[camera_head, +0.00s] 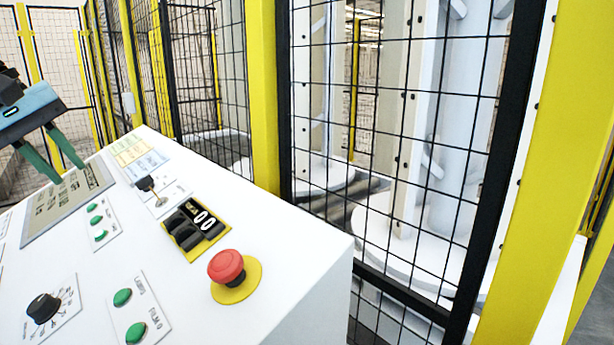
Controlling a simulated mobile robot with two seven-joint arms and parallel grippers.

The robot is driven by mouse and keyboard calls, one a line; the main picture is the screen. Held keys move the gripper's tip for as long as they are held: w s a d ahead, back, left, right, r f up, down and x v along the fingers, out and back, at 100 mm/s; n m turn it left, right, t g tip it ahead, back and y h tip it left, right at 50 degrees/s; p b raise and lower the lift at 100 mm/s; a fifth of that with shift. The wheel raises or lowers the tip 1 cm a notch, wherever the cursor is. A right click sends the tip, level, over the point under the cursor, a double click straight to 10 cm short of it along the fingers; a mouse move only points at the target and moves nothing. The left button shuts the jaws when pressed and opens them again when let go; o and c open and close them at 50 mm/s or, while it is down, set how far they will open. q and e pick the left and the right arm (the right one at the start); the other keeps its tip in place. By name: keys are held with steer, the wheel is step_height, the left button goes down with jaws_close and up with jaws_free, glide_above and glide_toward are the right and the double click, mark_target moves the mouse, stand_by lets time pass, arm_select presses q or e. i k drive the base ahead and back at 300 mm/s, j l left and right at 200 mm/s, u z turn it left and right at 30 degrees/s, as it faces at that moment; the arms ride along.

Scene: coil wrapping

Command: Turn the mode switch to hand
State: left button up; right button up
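A white control panel (185,285) slopes across the lower left. A black switch with a small handle (149,186) stands on a white plate in its upper middle. A black rotary knob (43,307) with a marked dial sits at the lower left. The labels are too small to tell which one is the mode switch. My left gripper (70,173) comes in at the upper left, with its two green fingers apart and nothing between them. It hangs over the grey label screen, left of the handled switch and apart from it. My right gripper is not in view.
A red emergency button (227,267) on a yellow base and a black switch block (194,228) on a yellow plate rise from the panel. Green buttons (123,297) sit nearby. A mesh fence (385,180) with yellow posts (264,95) stands close behind the panel.

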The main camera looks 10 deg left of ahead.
mark_target(143, 184)
steer(key=k+j, duration=1)
